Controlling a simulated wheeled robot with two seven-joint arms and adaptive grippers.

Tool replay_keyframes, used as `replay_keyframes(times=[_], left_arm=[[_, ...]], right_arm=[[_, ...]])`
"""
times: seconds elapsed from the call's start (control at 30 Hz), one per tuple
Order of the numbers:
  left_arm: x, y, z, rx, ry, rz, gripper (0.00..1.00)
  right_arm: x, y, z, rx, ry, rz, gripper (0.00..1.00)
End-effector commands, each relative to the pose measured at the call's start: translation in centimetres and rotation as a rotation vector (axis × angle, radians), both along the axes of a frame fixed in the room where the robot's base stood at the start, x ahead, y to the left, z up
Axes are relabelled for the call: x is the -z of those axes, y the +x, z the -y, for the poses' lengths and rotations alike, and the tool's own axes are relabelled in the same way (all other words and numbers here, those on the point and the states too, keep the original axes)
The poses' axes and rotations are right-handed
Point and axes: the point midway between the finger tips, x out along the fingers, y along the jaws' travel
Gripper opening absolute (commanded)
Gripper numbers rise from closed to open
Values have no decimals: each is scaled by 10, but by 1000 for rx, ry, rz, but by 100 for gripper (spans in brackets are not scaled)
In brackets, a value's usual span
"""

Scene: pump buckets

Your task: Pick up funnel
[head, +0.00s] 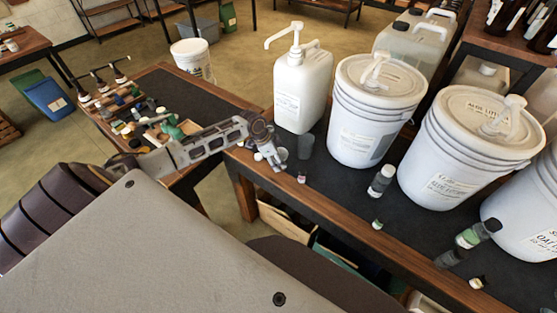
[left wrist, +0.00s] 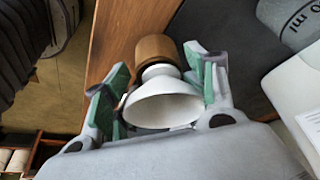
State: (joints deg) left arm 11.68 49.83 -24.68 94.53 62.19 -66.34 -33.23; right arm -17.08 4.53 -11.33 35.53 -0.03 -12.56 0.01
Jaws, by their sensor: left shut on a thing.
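The funnel (left wrist: 160,106) is white, with its wide mouth turned toward my left wrist camera. My left gripper (left wrist: 160,88) has its green-padded fingers on either side of the funnel and is shut on it. A brown cylinder (left wrist: 156,50) sits just beyond the funnel's narrow end; I cannot tell whether the spout is inside it. In the head view my left gripper (head: 270,157) is at the near left edge of the dark table, and the funnel is mostly hidden there. My right gripper is not in view.
A white pump jug (head: 302,90) stands behind my left gripper, with a grey cup (head: 305,147) close by. Large white pump buckets (head: 375,105) line the table to the right. Small bottles (head: 381,181) stand along its front. A side table (head: 180,85) holds a bottle tray.

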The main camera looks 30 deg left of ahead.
Motion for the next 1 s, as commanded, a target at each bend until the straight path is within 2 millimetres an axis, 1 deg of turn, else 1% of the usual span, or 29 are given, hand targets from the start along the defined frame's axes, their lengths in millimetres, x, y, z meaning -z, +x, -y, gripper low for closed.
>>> replay_keyframes(times=[0.1, 0.27, 0.5, 0.63, 0.8, 1.0], left_arm=[[-9, 1, 0, 1, 1, 3, 44], [-28, 1, -1, 1, 2, 3, 44], [-64, 1, 0, 1, 1, 4, 44], [-80, 1, 0, 0, 0, 3, 44], [-93, 0, 0, 1, 1, 1, 44], [-97, 0, 0, 0, -1, 1, 44]], right_arm=[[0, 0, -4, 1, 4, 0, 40], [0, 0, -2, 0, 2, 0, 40], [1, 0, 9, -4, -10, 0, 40], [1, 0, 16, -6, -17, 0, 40], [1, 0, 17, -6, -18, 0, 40], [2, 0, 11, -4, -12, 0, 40]])
